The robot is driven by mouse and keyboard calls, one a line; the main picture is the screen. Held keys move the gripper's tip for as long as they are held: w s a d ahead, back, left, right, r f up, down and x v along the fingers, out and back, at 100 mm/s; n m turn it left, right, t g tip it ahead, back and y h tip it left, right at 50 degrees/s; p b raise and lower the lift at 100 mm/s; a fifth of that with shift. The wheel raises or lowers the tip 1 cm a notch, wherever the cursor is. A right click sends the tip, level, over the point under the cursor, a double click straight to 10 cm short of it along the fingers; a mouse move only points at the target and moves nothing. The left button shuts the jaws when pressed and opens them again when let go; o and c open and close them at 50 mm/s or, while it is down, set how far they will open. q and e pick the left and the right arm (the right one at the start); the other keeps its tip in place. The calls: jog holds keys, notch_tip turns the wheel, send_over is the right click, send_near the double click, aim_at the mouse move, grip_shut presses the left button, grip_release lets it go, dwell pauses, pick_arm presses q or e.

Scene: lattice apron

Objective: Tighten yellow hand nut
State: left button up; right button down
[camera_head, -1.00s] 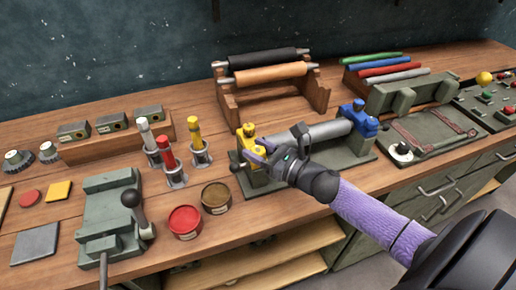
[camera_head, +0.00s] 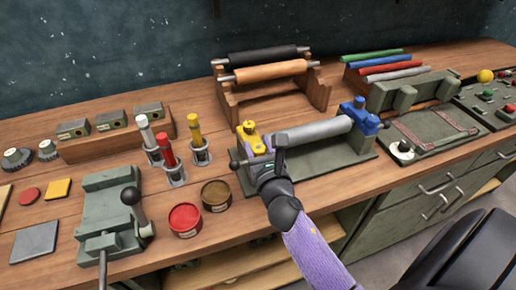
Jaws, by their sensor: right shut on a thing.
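The yellow hand nut (camera_head: 249,128) sits on top of the yellow clamp block at the left end of a grey-green fixture (camera_head: 335,160). A grey roller (camera_head: 320,131) lies across the fixture to a blue clamp (camera_head: 359,112) at its right end. My right gripper (camera_head: 262,152) comes in from the front and is shut at the yellow end, on what appears to be the yellow hand nut. Its fingers and wrist hide part of the yellow block, so the exact contact is hard to see. My left gripper is not in view.
A wooden rack (camera_head: 272,88) with black and tan rollers stands behind the fixture. Upright red, white and yellow tubes in holders, a red tin (camera_head: 185,220) and a brown tin (camera_head: 216,196) stand to the left. A lever press (camera_head: 110,215) is further left.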

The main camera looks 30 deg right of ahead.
jog(key=shift+m+g+h+b, duration=0.5)
jog(key=shift+m+h, duration=0.4)
jog(key=shift+h, duration=0.7)
jog(key=shift+c, duration=1.4)
grip_release()
jog(key=shift+o, duration=0.4)
